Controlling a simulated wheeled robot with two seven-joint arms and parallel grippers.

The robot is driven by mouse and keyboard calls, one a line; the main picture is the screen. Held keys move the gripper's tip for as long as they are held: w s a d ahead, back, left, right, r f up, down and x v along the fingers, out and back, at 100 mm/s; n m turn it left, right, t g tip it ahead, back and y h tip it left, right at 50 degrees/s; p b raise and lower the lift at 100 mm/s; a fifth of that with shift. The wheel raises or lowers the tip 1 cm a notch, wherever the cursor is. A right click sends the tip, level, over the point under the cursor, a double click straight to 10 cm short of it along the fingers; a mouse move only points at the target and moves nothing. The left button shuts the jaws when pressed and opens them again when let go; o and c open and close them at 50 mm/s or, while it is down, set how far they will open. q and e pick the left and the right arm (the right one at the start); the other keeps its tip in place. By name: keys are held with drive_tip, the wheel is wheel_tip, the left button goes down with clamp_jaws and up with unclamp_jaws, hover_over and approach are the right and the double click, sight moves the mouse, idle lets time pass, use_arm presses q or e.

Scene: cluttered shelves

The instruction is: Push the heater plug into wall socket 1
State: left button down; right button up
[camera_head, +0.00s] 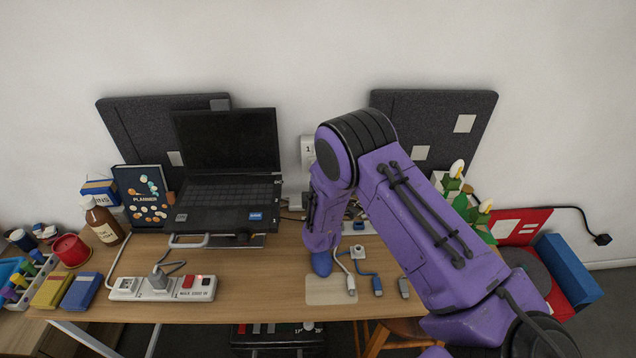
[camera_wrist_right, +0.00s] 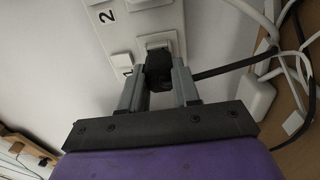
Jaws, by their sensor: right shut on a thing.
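My right gripper (camera_wrist_right: 158,90) is shut on a black plug (camera_wrist_right: 159,70) in the right wrist view, one grey finger on each side. The plug's black cable (camera_wrist_right: 222,68) runs off to the right. The plug is right at a square outlet (camera_wrist_right: 157,41) on the white wall socket panel (camera_wrist_right: 121,40). I cannot tell how deep it sits. A "2" is printed on the panel, and another label beside the left finger is partly hidden. In the head view the panel marked "1" (camera_head: 307,149) shows beside my purple right arm, which hides the gripper and plug. My left gripper is out of view.
White cables and an adapter (camera_wrist_right: 258,97) lie close right of the gripper. On the desk (camera_head: 265,290) stand a laptop (camera_head: 228,150) and a power strip (camera_head: 165,288). Another black plug (camera_head: 602,239) lies at far right on a black cable.

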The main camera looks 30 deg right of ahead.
drive_tip(key=shift+w+d, duration=0.3)
drive_tip(key=shift+w, duration=0.1)
idle(0.5)
drive_tip(key=o, duration=1.1)
